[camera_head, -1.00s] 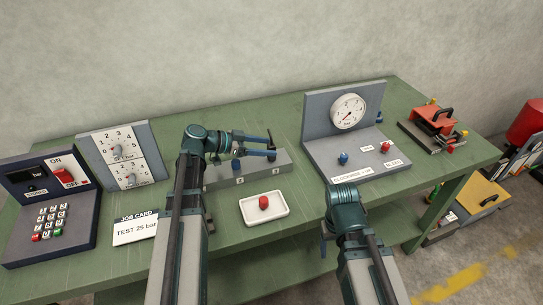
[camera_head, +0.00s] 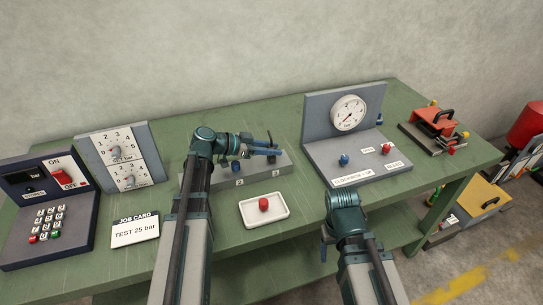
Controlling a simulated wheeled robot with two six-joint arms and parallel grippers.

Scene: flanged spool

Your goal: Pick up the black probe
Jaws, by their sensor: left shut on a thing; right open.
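The black probe (camera_head: 270,138) shows as a thin dark upright stick at the right part of the grey block (camera_head: 225,180), which carries number labels. My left gripper (camera_head: 273,149) reaches over the block from the left and is shut on the probe. The fingers hide the probe's middle, and I cannot tell whether its lower end sits in the block. My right gripper (camera_head: 325,242) hangs at the table's front edge, open and empty, away from the probe. Its fingers are partly hidden by its wrist.
A white tray (camera_head: 245,216) with a red knob (camera_head: 264,204) lies in front of the block. A gauge panel (camera_head: 317,128) stands to the right. A job card (camera_head: 134,229), a dial panel (camera_head: 92,151) and a keypad console (camera_head: 20,243) are at the left.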

